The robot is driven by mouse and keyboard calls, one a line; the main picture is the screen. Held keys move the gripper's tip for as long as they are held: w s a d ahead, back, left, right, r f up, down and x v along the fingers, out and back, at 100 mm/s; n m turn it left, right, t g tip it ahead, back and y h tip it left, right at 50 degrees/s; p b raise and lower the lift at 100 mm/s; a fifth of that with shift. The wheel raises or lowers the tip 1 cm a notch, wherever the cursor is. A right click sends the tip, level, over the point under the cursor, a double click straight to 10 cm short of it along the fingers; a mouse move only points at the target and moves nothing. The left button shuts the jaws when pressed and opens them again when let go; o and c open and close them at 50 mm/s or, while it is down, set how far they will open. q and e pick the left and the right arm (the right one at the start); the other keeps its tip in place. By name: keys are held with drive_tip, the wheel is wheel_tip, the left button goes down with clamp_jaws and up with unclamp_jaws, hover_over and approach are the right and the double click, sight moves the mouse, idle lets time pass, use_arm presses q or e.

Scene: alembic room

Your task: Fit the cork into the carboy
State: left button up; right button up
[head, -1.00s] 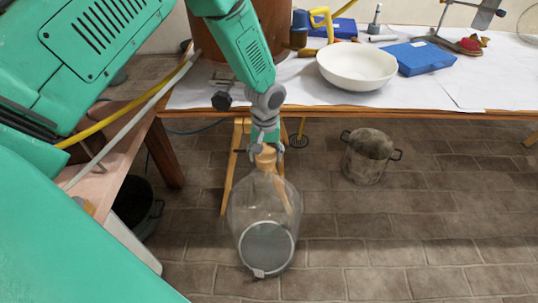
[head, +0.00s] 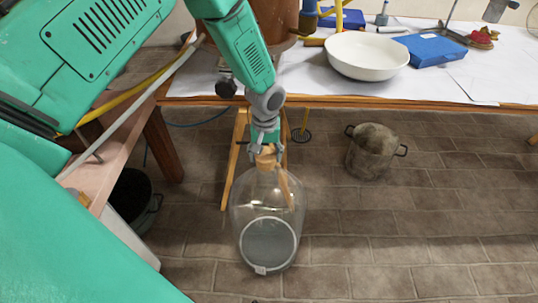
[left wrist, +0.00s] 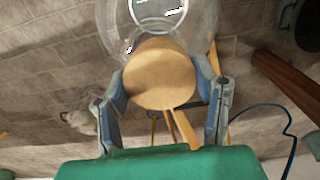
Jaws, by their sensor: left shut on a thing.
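The carboy (head: 267,225) is a large clear glass vessel in the lower middle of the head view. It also shows at the top of the left wrist view (left wrist: 112,22). The cork (head: 266,158) is a tan round stopper at the carboy's mouth. In the left wrist view the cork (left wrist: 160,74) is between my two fingers. My left gripper (head: 265,150) is shut on the cork, directly above the carboy. The cork hides the mouth, so I cannot tell how deep it sits. My right gripper is not in view.
A paper-covered table (head: 300,88) stands behind, with a white bowl (head: 362,56) and a blue box (head: 430,50) on it. A lidded pot (head: 372,152) stands on the tiled floor to the right.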

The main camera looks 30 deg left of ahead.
sight(267, 163)
use_arm(q)
drive_tip(key=shift+a+f, duration=0.1)
drive_tip(key=shift+a, duration=0.2)
drive_tip(key=shift+d+r, duration=0.25)
drive_tip(key=shift+d, duration=1)
drive_tip(key=shift+a+f, duration=0.25)
drive_tip(key=shift+a, duration=0.4)
drive_tip(key=shift+d+r+p, duration=0.15)
drive_tip(key=shift+d+p, duration=0.25)
drive_tip(key=shift+d, duration=0.05)
drive_tip(key=shift+a, duration=0.45)
drive_tip(key=shift+s+a+f+p, duration=0.1)
drive_tip(key=shift+a+f+p, duration=0.15)
drive_tip(key=shift+p, duration=0.05)
drive_tip(key=shift+d+f+b, duration=0.15)
drive_tip(key=shift+f+b, duration=0.25)
drive_tip(key=shift+f, duration=1.05)
idle(2.6)
drive_tip(key=o, duration=1.1)
